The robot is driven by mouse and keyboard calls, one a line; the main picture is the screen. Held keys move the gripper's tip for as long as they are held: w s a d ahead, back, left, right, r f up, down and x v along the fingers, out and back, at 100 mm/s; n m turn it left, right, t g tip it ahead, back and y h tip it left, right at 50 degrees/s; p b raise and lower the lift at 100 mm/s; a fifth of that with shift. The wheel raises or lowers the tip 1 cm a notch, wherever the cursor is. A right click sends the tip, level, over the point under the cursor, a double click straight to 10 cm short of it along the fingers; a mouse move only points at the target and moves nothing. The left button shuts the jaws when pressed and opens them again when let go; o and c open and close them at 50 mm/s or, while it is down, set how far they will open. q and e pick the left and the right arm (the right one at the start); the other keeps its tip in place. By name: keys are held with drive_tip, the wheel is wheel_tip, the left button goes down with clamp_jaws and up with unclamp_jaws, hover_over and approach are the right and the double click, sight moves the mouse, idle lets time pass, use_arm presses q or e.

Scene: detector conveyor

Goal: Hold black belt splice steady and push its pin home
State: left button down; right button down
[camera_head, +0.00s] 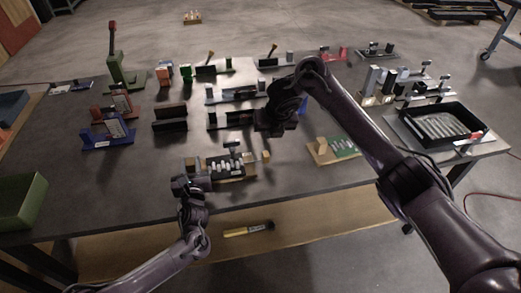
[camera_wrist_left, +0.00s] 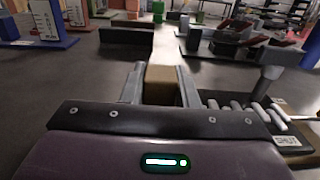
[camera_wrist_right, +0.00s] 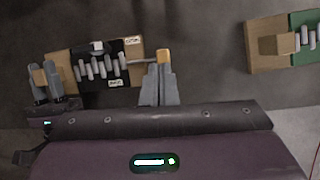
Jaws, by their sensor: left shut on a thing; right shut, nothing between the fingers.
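The black belt splice (camera_head: 222,168) lies near the table's front edge, with a row of grey knuckles on a tan base; it also shows in the right wrist view (camera_wrist_right: 100,72). My left gripper (camera_head: 190,182) is shut on its tan end block (camera_wrist_left: 160,82). In the right wrist view the thin pin (camera_wrist_right: 140,61) sticks out of the splice's right end and bears a tan head (camera_wrist_right: 163,55). My right gripper (camera_wrist_right: 158,72) is shut and empty, its fingertips close to that head; I cannot tell whether they touch.
A green splice (camera_head: 345,147) on a tan base lies to the right. A black tray (camera_head: 432,125) with grey rods stands at the far right. Several black fixtures stand behind. Table (camera_head: 150,185) left of the splice is clear. A yellow tool (camera_head: 245,230) lies below the table edge.

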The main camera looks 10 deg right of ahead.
drive_tip(key=w+d+r+m+t+h, duration=0.1)
drive_tip(key=w+d+r+m, duration=0.3)
drive_tip(key=m, duration=1)
drive_tip(key=w+d+r+m+t+h, duration=0.1)
drive_tip(key=w+d+r+m, duration=0.35)
drive_tip(key=m, duration=0.95)
drive_tip(key=s+f+m+g+y, duration=0.2)
drive_tip(key=f+m+g, duration=0.1)
drive_tip(key=m, duration=0.9)
drive_tip(key=s+f+m+g+y, duration=0.1)
drive_tip(key=s+f+m+g, duration=0.2)
drive_tip(key=m, duration=1)
wheel_tip(320, 180, down, 3)
drive_tip(key=shift+s+d+r+g+y, duration=0.1)
drive_tip(key=shift+s+d+g+y, duration=0.05)
drive_tip(key=shift+s+g+y, duration=0.2)
